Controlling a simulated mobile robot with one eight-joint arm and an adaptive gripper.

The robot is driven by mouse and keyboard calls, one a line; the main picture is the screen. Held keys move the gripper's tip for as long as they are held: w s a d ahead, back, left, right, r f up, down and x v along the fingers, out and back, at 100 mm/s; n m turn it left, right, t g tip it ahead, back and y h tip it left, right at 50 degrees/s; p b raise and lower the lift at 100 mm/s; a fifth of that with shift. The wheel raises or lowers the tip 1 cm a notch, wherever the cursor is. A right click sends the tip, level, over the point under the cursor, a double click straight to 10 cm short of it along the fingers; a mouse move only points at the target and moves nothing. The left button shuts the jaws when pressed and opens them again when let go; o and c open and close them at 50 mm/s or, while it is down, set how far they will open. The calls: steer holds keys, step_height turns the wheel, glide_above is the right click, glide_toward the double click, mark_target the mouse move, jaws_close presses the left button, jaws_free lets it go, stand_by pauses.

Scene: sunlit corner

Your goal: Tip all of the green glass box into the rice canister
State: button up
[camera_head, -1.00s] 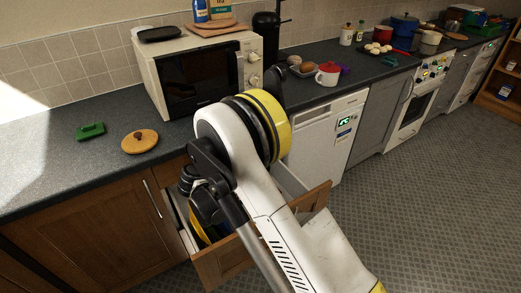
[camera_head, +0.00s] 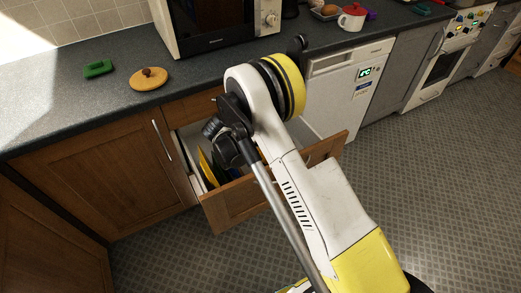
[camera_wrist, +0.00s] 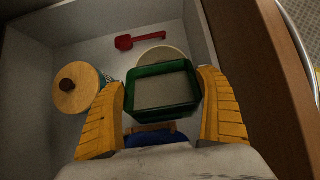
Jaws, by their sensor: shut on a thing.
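My gripper (camera_wrist: 163,84) is shut on the green glass box (camera_wrist: 163,109), one orange finger on each side. In the wrist view the box has its open top toward the camera and pale grey contents inside. Behind the box shows part of a round cream thing (camera_wrist: 161,54), which may be the open rice canister; the box hides most of it. In the head view my arm reaches into the open drawer (camera_head: 246,199), and the box cannot be made out there.
A canister with a wooden knobbed lid (camera_wrist: 76,97) stands left in the drawer. A red scoop (camera_wrist: 139,40) lies at the back. A blue thing (camera_wrist: 156,138) shows below the box. A round wooden lid (camera_head: 148,81) and a green lid (camera_head: 99,69) lie on the counter.

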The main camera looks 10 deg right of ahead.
steer(key=y, duration=0.1)
steer(key=d+g+y, duration=0.1)
steer(key=y, duration=0.1)
steer(key=shift+w+d+r, duration=0.1)
steer(key=shift+w, duration=0.05)
steer(key=y, duration=0.1)
steer(key=d+g+y, duration=0.1)
steer(key=y, duration=0.2)
steer(key=shift+w+d+f, duration=0.3)
steer(key=shift+d+f, duration=0.05)
steer(key=shift+f, duration=0.05)
steer(key=shift+w+d+f+g+y, duration=0.1)
steer(key=shift+d+g+y, duration=0.2)
steer(key=shift+y, duration=0.55)
steer(key=shift+w+d+f+g+y, duration=0.15)
steer(key=shift+g+y, duration=0.25)
steer(key=shift+y, duration=0.45)
steer(key=shift+s+r, duration=0.1)
